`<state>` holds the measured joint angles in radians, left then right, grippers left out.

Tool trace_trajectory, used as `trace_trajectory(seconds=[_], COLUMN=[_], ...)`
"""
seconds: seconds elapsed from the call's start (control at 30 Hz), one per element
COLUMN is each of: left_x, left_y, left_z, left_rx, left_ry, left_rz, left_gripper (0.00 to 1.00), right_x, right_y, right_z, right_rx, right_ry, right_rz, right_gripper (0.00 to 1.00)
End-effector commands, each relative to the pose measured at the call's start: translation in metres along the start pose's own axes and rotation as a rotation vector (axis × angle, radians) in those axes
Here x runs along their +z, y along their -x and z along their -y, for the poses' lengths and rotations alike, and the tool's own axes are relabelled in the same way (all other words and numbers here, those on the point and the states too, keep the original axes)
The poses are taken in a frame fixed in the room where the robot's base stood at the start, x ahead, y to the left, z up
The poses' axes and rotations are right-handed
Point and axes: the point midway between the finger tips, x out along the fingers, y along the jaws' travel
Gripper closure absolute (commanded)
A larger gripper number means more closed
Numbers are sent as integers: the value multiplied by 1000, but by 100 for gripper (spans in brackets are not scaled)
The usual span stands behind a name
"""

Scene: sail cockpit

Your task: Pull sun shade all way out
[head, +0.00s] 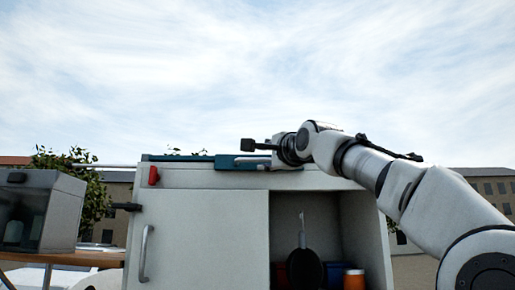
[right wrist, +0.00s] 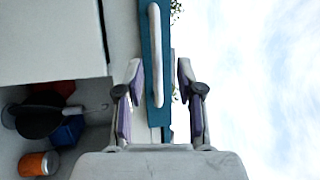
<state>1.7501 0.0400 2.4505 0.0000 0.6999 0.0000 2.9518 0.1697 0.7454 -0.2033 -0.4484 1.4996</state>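A teal strip, which looks like the sun shade (head: 228,160), lies along the top of the white cabinet. It carries a pale bar-shaped handle (head: 250,161). In the right wrist view the teal strip (right wrist: 144,45) runs down the picture with the handle (right wrist: 155,50) on it. My right gripper (head: 262,153) is at the strip's right end. In the right wrist view its two fingers (right wrist: 160,80) are spread apart, one on each side of the handle's lower part, with gaps visible. My left gripper is not seen.
The white cabinet (head: 200,235) has a closed left door with a vertical handle (head: 147,252) and a red piece (head: 153,175) above it. Its open right bay holds a dark pan (head: 304,268) and an orange can (head: 354,279). A grey box (head: 40,212) stands at left.

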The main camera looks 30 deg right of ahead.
Motion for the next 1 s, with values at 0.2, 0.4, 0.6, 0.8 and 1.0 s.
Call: trace_trajectory(seconds=[0.2, 0.4, 0.6, 0.8, 1.0], left_x=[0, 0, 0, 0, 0], left_y=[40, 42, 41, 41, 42], left_z=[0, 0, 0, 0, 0], left_rx=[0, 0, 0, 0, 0], left_ry=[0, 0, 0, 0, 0], left_rz=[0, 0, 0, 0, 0], left_gripper=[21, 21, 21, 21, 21], right_x=[0, 0, 0, 0, 3], right_y=[-34, -42, -41, -41, -43], right_z=[4, -1, -2, -1, 0], right_rx=[5, 2, 2, 1, -1], right_ry=[0, 0, 0, 0, 1], right_rz=[1, 1, 1, 1, 1], right_gripper=[63, 63, 84, 100, 100])
